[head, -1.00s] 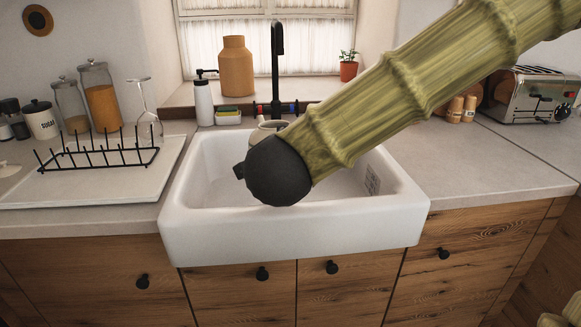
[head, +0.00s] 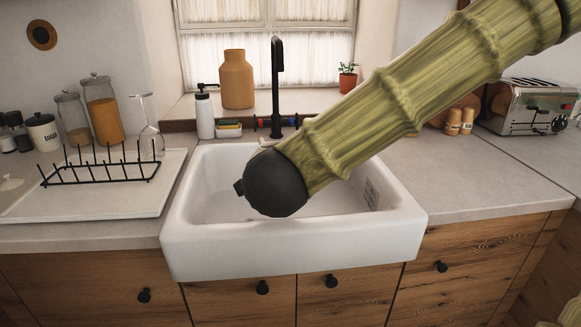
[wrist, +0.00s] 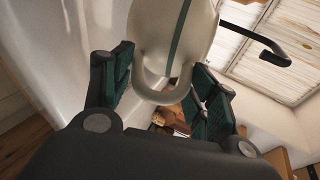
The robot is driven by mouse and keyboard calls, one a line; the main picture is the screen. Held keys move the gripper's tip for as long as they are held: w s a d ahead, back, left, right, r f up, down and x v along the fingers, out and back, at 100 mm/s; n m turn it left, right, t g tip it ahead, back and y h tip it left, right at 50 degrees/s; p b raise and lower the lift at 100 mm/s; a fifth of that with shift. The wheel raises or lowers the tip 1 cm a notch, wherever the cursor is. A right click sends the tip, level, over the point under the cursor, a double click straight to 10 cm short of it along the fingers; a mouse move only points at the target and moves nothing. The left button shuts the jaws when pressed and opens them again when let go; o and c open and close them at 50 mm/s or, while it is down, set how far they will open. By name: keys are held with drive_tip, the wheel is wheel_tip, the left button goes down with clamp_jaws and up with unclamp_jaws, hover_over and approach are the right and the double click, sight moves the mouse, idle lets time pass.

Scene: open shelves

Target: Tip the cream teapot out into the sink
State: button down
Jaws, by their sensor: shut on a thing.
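The cream teapot (wrist: 180,25) with a dark green stripe fills the top middle of the wrist view. Its looped handle (wrist: 158,97) is between the green-padded fingers of my gripper (wrist: 160,88), which is shut on it. In the head view my arm's dark end (head: 275,184) is over the white sink (head: 295,247) and hides the fingers. Only a small pale bit of the teapot (head: 268,142) shows behind it. The teapot's spout and contents are hidden. The wrist view is strongly rolled, so I cannot tell the teapot's exact tilt.
A black tap (head: 277,85) rises behind the sink. A soap bottle (head: 204,115) and a sponge holder (head: 229,129) stand left of it. A black dish rack (head: 100,172) sits on the left drainboard, with a wine glass (head: 150,120) behind it. The right counter (head: 450,180) is mostly clear near the sink.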

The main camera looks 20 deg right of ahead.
drive_tip(key=shift+w+r+g+p, duration=0.2)
drive_tip(key=shift+g+p, duration=0.3)
drive_tip(key=shift+p, duration=2.35)
drive_tip(key=shift+s+r+n+g+p, duration=0.15)
drive_tip(key=shift+n+g+p, duration=0.5)
drive_tip(key=shift+p, duration=5.75)
drive_tip(key=shift+w+r+g+y+p, duration=0.15)
drive_tip(key=shift+w+r+g+p, duration=0.45)
drive_tip(key=shift+p, duration=1.35)
drive_tip(key=shift+w+r+g+y+p, duration=0.25)
drive_tip(key=shift+g+p, duration=0.6)
drive_tip(key=shift+p, duration=1.05)
